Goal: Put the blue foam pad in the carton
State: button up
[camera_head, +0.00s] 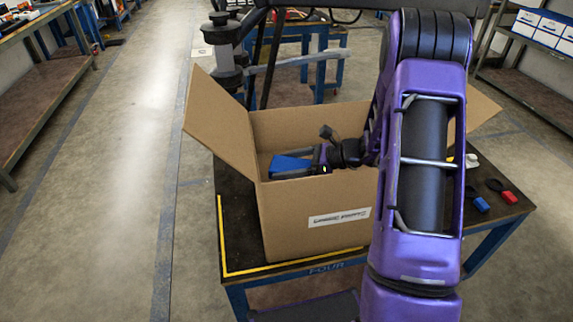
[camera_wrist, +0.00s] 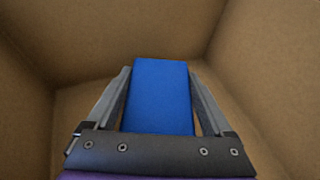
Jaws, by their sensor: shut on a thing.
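The blue foam pad (camera_head: 290,165) is held between the fingers of my gripper (camera_head: 318,160). In the wrist view the blue pad (camera_wrist: 160,95) fills the space between the two fingers of my gripper (camera_wrist: 160,100), with brown cardboard walls around it. The open carton (camera_head: 315,210) stands on a dark table with its flaps spread. My gripper reaches into the carton's mouth from the right, and the pad is inside the walls. The gap between the pad and the carton floor cannot be judged. My purple arm hides the carton's right side.
The dark table (camera_head: 235,245) has a yellow line along its left and front edges. A blue block (camera_head: 481,204), a red block (camera_head: 509,197) and a black ring (camera_head: 494,185) lie on the table to the right of my arm. Left floor is clear.

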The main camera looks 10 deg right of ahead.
jog(key=shift+f, duration=0.5)
jog(key=o, duration=1)
jog(key=shift+o, duration=0.2)
jog(key=shift+r, duration=0.25)
jog(key=shift+r+p+v, duration=0.15)
jog(key=shift+p+v, duration=0.1)
jog(key=shift+v, duration=1.7)
jog(key=shift+r+p+v, duration=0.15)
jog(key=shift+p+v, duration=0.1)
jog(key=shift+v, duration=1.7)
jog(key=shift+a+r, duration=0.1)
